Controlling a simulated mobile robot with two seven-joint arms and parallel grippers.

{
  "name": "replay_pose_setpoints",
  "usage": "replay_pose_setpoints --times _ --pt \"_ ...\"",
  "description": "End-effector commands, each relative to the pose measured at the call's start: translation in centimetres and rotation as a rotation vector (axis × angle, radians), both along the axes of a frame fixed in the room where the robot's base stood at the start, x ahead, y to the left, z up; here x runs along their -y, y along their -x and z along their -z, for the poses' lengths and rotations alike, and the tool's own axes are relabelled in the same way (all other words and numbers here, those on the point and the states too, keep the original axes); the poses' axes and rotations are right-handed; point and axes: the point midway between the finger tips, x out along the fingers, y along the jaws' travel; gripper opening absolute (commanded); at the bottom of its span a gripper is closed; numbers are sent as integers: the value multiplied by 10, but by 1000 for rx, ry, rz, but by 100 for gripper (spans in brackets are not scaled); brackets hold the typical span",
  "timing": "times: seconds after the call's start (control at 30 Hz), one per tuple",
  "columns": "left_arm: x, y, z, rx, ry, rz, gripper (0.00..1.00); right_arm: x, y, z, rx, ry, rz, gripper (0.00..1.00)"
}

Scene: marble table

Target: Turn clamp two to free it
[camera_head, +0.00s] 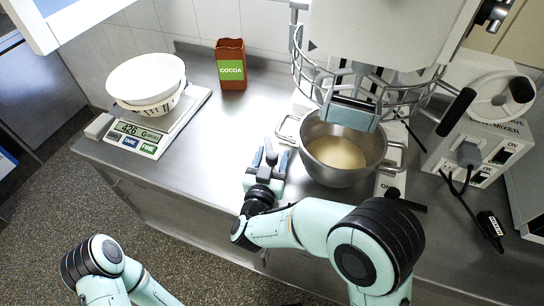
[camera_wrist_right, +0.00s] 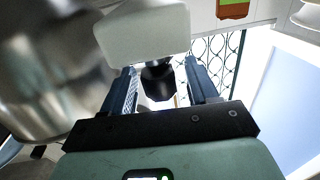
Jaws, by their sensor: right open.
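A steel bowl (camera_head: 320,165) with pale contents sits under the mixer. It also shows large and blurred at the left in the right wrist view (camera_wrist_right: 45,75). My right gripper (camera_head: 270,160) is open just left of the bowl, its two fingers apart. In the right wrist view, a dark knob, which looks like a clamp (camera_wrist_right: 158,82), lies between the open fingers (camera_wrist_right: 165,90), below a pale block; I cannot tell whether they touch it. Another black knob (camera_head: 391,193) stands at the bowl's right side. Clamp numbers are not readable. My left gripper is out of view.
The mixer (camera_head: 380,40) with its wire guard (camera_head: 310,75) hangs over the bowl. A scale (camera_head: 140,138) bearing white bowls (camera_head: 146,78) and a cocoa box (camera_head: 231,65) stand at the left. A control box with cables (camera_head: 480,150) is at the right. The left-centre counter is clear.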

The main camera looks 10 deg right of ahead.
Motion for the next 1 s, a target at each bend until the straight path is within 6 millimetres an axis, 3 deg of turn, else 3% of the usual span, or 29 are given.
replay_pose_setpoints --times 0.1,0.2,0.3,0.67,1.0 --pt "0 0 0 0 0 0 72 0 0 0 0 0 0 59" --pt "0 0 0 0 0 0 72 0 0 0 0 0 0 26" --pt "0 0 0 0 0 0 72 0 0 0 0 0 0 0" --pt "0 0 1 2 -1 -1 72 1 1 0 0 -2 -47 0" --pt "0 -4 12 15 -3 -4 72 3 1 2 0 -2 -280 0"
